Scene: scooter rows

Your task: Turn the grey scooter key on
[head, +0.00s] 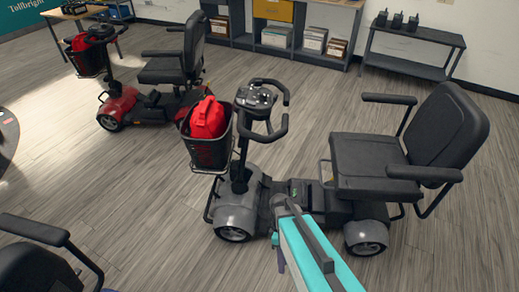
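The grey scooter (236,212) stands in the middle of the head view, facing left. Its tiller console (255,97) carries a dark panel with looped handlebars. The key is too small to make out on it, so I cannot tell its position. A black front basket (207,150) holds a red bag (208,118). My teal arm rises from the bottom edge, in front of the scooter's lower body, and covers part of its deck. No gripper fingers show, and the arm's end is well below the console in the picture.
A red scooter (118,104) with a red bag in its basket stands behind left. A black seat (35,272) fills the lower left corner. Shelves (323,58) and a low dark table (415,69) line the back wall. Grey floor is open between the two scooters.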

